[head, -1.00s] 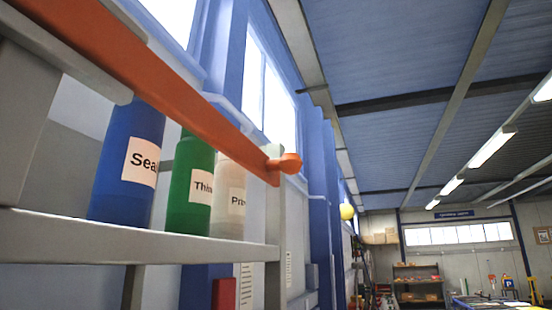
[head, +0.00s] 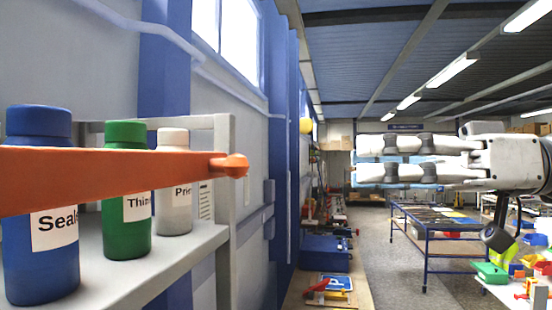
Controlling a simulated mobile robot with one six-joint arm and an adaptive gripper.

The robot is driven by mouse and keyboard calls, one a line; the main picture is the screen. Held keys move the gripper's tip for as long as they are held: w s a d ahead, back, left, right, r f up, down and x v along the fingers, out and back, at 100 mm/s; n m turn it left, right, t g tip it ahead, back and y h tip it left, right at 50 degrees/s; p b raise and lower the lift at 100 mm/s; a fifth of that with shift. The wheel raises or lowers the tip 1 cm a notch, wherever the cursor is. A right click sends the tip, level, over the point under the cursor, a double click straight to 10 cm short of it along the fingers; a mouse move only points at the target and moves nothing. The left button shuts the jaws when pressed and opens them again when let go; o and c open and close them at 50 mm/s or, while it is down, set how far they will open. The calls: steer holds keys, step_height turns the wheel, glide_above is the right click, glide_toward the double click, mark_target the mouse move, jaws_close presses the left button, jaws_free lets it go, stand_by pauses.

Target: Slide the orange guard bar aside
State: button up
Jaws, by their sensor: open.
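The orange guard bar (head: 110,178) runs across the front of a grey shelf at the left of the head view. It ends at its right in a round orange knob (head: 236,166). Behind it stand a blue bottle labelled "Seal…" (head: 40,275), a green bottle labelled "Thin…" (head: 126,237) and a pale bottle labelled "Prim…" (head: 175,217), each partly covered by the bar. A light blue surface shows between and behind the fingers.
The shelf (head: 160,262) has a grey upright at its right end. A blue-framed table (head: 435,225) stands farther back, with a bench of coloured bins (head: 490,271) at the right. Blue boxes (head: 325,253) line the wall. The air between knob and gripper looks clear.

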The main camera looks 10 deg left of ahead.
mark_target(236, 166)
steer(key=a, duration=0.5)
steer(key=a+p, duration=0.1)
steer(key=a, duration=0.5)
steer(key=w+a, duration=0.1)
steer(key=a, duration=0.5)
steer(key=shift+w+f+p, duration=0.1)
steer(key=shift+p, duration=0.2)
steer(key=shift+c, duration=0.4)
jaws_close()
